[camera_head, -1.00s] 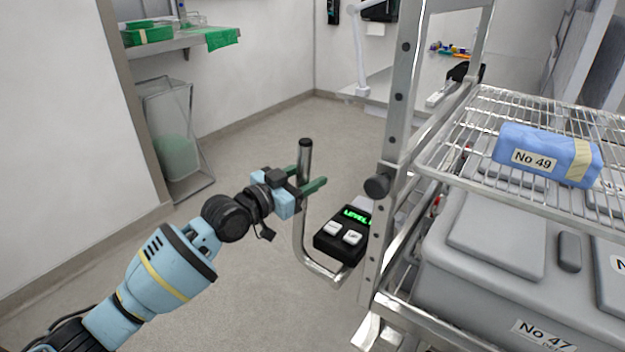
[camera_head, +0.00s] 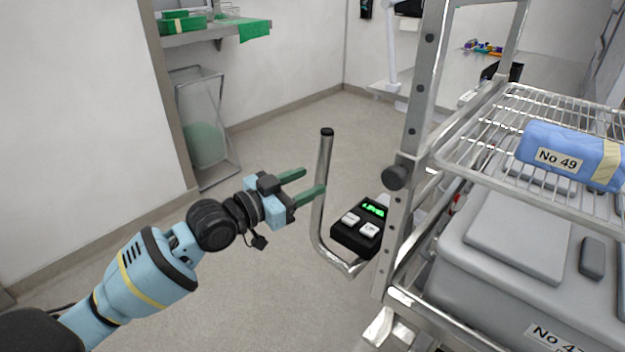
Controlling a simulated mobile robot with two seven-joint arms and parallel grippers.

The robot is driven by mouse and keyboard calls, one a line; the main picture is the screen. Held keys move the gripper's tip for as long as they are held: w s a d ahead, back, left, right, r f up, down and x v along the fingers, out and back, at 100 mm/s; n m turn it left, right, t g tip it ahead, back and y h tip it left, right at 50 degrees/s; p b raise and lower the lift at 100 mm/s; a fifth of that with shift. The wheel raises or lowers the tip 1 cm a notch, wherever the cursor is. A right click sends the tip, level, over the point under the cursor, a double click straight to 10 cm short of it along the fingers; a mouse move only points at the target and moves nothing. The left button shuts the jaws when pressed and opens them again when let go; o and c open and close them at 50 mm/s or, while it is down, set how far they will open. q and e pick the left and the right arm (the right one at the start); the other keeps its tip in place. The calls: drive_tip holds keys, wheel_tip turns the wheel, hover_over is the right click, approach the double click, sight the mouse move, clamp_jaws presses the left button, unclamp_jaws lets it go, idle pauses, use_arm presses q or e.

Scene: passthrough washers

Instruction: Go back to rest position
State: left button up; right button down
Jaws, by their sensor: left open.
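My left gripper (camera_head: 306,183), on a light blue arm coming in from the lower left, is open. Its two green fingers point right, just left of the upright metal handle bar (camera_head: 325,165). Nothing is between the fingers, and the handle appears to stand just beyond their tips. The handle curves at the bottom to the metal rack cart (camera_head: 407,130). A black control box (camera_head: 360,231) with two white buttons and a green display is mounted beside the handle. My right gripper is not in view.
The cart's wire shelf (camera_head: 480,170) carries a blue wrapped pack (camera_head: 565,152) labelled No 49. Grey bins (camera_head: 510,240) sit below. A wall shelf (camera_head: 200,36) with green packs and a framed bin (camera_head: 205,130) stand at the back left. The floor between is clear.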

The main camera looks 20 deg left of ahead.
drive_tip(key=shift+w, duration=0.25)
use_arm(q)
drive_tip(key=shift+s+f, duration=0.1)
drive_tip(key=shift+f, duration=0.15)
drive_tip(key=s+d+f+n+g+y+p, duration=0.1)
drive_tip(key=s+f+n+y, duration=0.1)
drive_tip(key=s+f, duration=0.65)
drive_tip(key=s+d+f+n+g+y+p, duration=0.15)
drive_tip(key=s+f, duration=0.45)
drive_tip(key=f, duration=0.6)
drive_tip(key=s+f+g+y, duration=0.1)
drive_tip(key=s+f, duration=0.3)
drive_tip(key=s, duration=0.4)
drive_tip(key=s+f+n+g+y, duration=0.1)
drive_tip(key=s+f, duration=0.3)
drive_tip(key=s, duration=0.5)
drive_tip(key=s+f+n+g+y+p, duration=0.1)
drive_tip(key=s+f+g, duration=0.1)
drive_tip(key=s+f, duration=0.3)
drive_tip(key=s, duration=0.4)
drive_tip(key=shift+a+y, duration=0.15)
drive_tip(key=shift+y, duration=0.2)
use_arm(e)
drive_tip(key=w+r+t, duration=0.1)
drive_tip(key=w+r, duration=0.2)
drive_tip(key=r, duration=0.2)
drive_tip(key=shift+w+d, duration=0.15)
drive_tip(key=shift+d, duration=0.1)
use_arm(q)
drive_tip(key=shift+f, duration=0.15)
